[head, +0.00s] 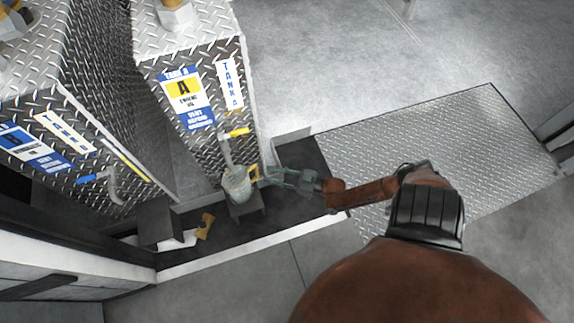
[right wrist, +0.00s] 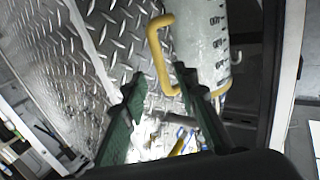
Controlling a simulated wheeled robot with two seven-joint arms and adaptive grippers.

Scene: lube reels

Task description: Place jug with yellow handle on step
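The translucent jug (head: 237,185) with the yellow handle (head: 254,172) stands upright on a small dark stand (head: 246,209) below tank A's yellow-levered tap. My right gripper (head: 264,176) reaches in from the right at the handle side. In the right wrist view, the jug (right wrist: 205,45) shows measuring marks, and its yellow handle (right wrist: 157,48) lies just ahead of the green fingers (right wrist: 158,80). The fingers are apart; whether they touch the handle I cannot tell. A low diamond-plate platform (head: 440,145) lies to the right. My left gripper is not in view.
Tank A (head: 190,70) rises behind the jug. Tank B (head: 55,125), with a blue-levered tap (head: 95,179), stands left. Another dark stand (head: 156,222) and a yellow-brown item (head: 205,226) are left of the jug. The platform's top looks clear.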

